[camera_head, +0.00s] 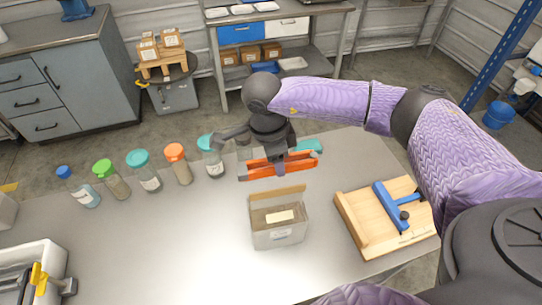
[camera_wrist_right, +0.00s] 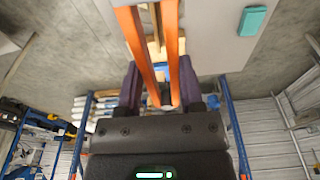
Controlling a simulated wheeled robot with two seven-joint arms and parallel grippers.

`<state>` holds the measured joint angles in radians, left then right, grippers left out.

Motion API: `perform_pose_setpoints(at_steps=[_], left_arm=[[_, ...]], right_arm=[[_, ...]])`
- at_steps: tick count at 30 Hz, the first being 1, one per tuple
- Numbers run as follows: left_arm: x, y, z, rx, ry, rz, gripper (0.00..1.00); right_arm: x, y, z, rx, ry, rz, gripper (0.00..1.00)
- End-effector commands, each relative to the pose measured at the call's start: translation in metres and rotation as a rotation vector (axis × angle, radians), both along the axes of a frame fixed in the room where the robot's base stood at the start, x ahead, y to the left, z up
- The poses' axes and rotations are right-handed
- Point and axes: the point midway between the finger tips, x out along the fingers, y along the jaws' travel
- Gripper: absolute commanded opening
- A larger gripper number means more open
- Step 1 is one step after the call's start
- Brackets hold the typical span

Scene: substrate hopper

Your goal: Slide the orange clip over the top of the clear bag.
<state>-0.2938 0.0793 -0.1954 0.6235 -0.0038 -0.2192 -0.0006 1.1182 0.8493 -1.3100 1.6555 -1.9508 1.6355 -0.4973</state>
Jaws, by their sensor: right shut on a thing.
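My right gripper (camera_head: 279,160) is shut on the orange clip (camera_head: 262,173) and holds it over the back middle of the table, behind the small grey box. The clip shows as two long orange bars with a gap between them. In the right wrist view the bars of the clip (camera_wrist_right: 140,45) run up from between the dark fingers of my right gripper (camera_wrist_right: 160,88) and stand further apart at the top. I cannot make out the clear bag for certain in either view. My left gripper is not in view.
An open grey box (camera_head: 277,236) stands in front of the clip. A wooden board (camera_head: 352,222) with a blue tool (camera_head: 387,207) lies right of it. Several capped jars stand at the back left, the nearest a teal-capped jar (camera_head: 212,164). A white tray (camera_head: 58,258) is front left.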

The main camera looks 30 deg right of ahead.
Motion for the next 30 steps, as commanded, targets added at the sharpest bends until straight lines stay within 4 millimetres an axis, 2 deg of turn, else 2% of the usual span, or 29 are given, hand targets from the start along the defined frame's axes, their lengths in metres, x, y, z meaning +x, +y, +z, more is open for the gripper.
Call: perform_pose_setpoints(at_steps=[2, 8, 24, 30], left_arm=[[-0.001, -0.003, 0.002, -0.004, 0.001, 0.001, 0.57], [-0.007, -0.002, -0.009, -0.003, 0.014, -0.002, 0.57], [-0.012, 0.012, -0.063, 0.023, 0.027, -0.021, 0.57], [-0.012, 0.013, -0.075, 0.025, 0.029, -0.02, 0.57]], right_arm=[[0.0, -0.001, 0.0, 0.0, 0.001, -0.02, 0.0], [0.0, -0.001, -0.013, 0.0, 0.001, -0.023, 0.0], [-0.001, -0.001, -0.08, 0.0, 0.002, -0.021, 0.0], [-0.001, -0.001, -0.095, 0.0, 0.001, -0.02, 0.0]])
